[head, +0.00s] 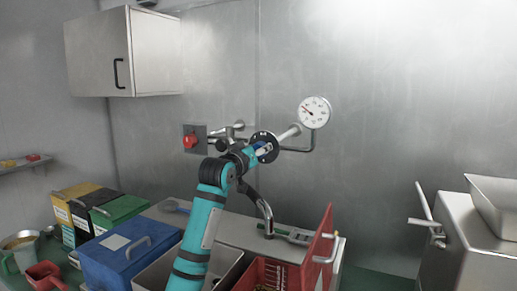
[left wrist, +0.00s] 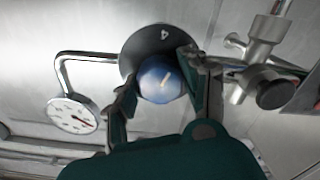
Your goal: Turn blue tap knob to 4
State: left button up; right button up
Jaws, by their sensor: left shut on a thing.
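The blue tap knob (left wrist: 160,80) is round with a short white mark that slants up to the right in the left wrist view. It sits in front of a black dial disc (left wrist: 150,42) with a tilted 4 above the knob; other digits are not readable. In the head view the disc (head: 271,152) is on the wall pipework, partly behind my arm. My left gripper (left wrist: 158,82) has one finger on each side of the knob and is shut on it. In the head view my left gripper (head: 250,153) reaches the disc. My right gripper is not in view.
A round pressure gauge (head: 315,112) on a bent pipe is close to the right of the dial. A red wall switch (head: 190,141) and pipes are on the left. Below stand a blue bin (head: 110,262), a red-lidded box (head: 322,240) and a curved spout (head: 266,212).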

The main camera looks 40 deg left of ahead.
pick_arm(q)
jog(key=shift+n, duration=0.6)
jog(key=shift+p, duration=0.3)
jog(key=o, duration=1.2)
jog(key=v, duration=1.2)
jog(key=shift+r, duration=0.15)
